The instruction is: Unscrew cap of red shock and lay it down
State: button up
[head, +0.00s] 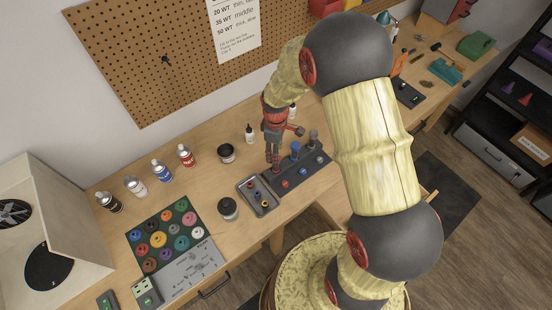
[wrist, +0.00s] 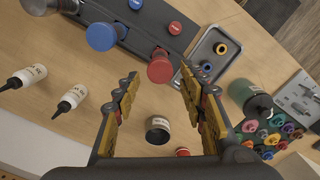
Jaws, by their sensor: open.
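The red shock stands in a dark rack (head: 296,176). Its round red cap (wrist: 160,69) faces the camera in the wrist view, and it is on the shock. My gripper (wrist: 158,78) is open, with one finger on each side of the line to the red cap. The cap shows at the fingertips, with no clear contact. In the head view my gripper (head: 273,158) points down over the left end of the rack and mostly hides the red shock.
A blue-capped shock (wrist: 101,37) and a dark one (wrist: 38,5) stand in the same rack. A grey tray (wrist: 197,56) with small rings lies beside it. Dropper bottles (wrist: 72,98), a dark jar (wrist: 158,132) and a green-grey jar (wrist: 248,95) stand nearby.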

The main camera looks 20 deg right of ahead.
jog(key=shift+f+b, duration=1)
jog(key=shift+f, duration=0.4)
jog(key=c, duration=0.4)
grip_shut()
jog(key=shift+r, duration=0.15)
jog(key=shift+r+p, duration=1.35)
jog(key=shift+r, duration=0.8)
